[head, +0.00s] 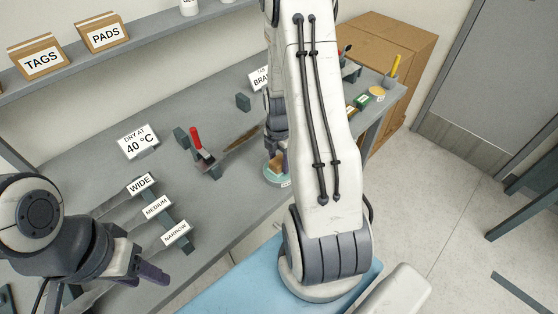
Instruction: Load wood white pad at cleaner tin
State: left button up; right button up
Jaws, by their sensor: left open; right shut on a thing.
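The cleaner tin appears to be the round teal tin (270,178) near the front edge of the bench; the arm partly hides it and its label is cut off. My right gripper (278,152) points down over the tin, shut on a small wood-coloured piece (277,164). This looks like the wood pad, low at the tin's opening; I cannot tell whether it touches the contents. Its white part is not clear to see. My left gripper (150,275) is open and empty at the lower left, in front of the bench's slotted rack.
A rack with signs WIDE (141,184), MEDIUM (156,207) and NARROW (176,234) stands left of the tin. A red-handled tool (196,140) and a DRY AT 40 °C sign (138,141) are behind. Cardboard boxes (390,45) stand at the far right.

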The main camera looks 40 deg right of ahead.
aim_at(278, 160)
notch_tip(278, 160, up, 7)
jog(key=p, duration=0.6)
dwell(0.4)
jog(key=shift+f, duration=0.1)
dwell(0.6)
jog(key=shift+w+a+f+m, duration=0.1)
jog(key=shift+a+m, duration=0.1)
jog(key=shift+m, duration=0.1)
jog(key=w+a+f+m+b, duration=0.1)
jog(key=a+m, duration=0.4)
jog(key=a+f+m+b, duration=0.2)
jog(key=a+m, duration=0.3)
jog(key=m, duration=0.1)
jog(key=w+a+f+m+b, duration=0.1)
jog(key=a+f+m, duration=0.1)
jog(key=a+m, duration=0.3)
jog(key=shift+w+a+f+m, duration=0.15)
jog(key=shift+w+a+m, duration=0.15)
jog(key=shift+m, duration=0.1)
jog(key=shift+a+f+m, duration=0.15)
jog(key=shift+a+m, duration=0.45)
jog(key=shift+m, duration=0.2)
